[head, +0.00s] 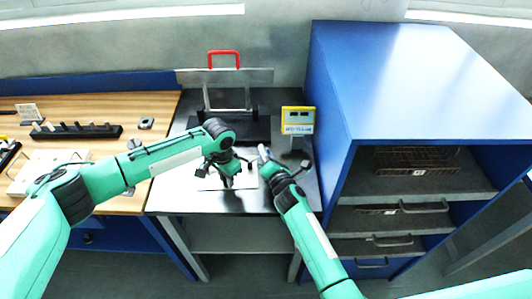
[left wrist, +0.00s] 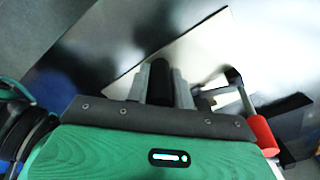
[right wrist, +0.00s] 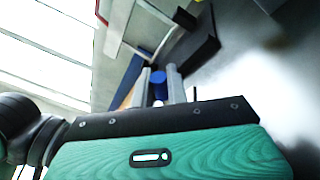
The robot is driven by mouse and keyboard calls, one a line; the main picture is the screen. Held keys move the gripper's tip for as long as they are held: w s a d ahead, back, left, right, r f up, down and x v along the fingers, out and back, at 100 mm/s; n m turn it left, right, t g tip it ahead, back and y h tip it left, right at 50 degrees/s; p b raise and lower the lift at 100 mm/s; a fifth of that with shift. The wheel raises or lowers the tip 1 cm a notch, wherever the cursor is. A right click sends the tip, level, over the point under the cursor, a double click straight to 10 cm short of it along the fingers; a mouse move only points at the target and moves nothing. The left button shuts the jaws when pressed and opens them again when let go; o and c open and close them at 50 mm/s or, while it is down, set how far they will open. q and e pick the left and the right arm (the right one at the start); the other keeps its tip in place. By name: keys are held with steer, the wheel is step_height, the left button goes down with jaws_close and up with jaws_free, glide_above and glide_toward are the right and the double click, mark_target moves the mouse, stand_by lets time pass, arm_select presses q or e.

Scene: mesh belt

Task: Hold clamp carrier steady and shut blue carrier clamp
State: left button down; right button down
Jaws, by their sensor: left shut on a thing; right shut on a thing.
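The clamp carrier (left wrist: 215,50) shows as a pale flat plate in the left wrist view, and partly under my grippers in the head view (head: 208,184). My left gripper (head: 228,182) is shut on a black upright grip (left wrist: 161,80) at the carrier. A red-handled clamp (left wrist: 262,131) is beside it, partly hidden by my gripper body. My right gripper (right wrist: 163,85) is shut on the blue carrier clamp (right wrist: 158,88), whose blue handle shows between the fingers. In the head view, my right gripper (head: 266,160) is just right of the left one. How far the clamp is closed cannot be told.
A metal stand with a red handle (head: 223,53) is behind the carrier. A yellow-framed display (head: 297,121) stands at the back right of the dark table. A blue cabinet (head: 420,75) rises close on the right. A wooden bench (head: 150,112) with a black rack (head: 76,131) is left.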

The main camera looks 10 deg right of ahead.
steer(key=r+n, duration=0.1)
steer(key=a+n+g, duration=0.1)
steer(key=n, duration=0.1)
steer(key=shift+w+a+r+h, duration=0.1)
steer(key=shift+a+r+h, duration=0.2)
steer(key=shift+r, duration=0.05)
steer(key=shift+a+r+n+g+h, duration=0.15)
steer(key=shift+a+n, duration=0.2)
steer(key=shift+n, duration=0.25)
steer(key=shift+a+r+n+g+h, duration=0.15)
steer(key=shift+a+n, duration=0.15)
steer(key=shift+n, duration=0.3)
steer(key=c, duration=1.4)
jaws_free()
steer(key=v, duration=1.2)
steer(key=shift+o, duration=0.2)
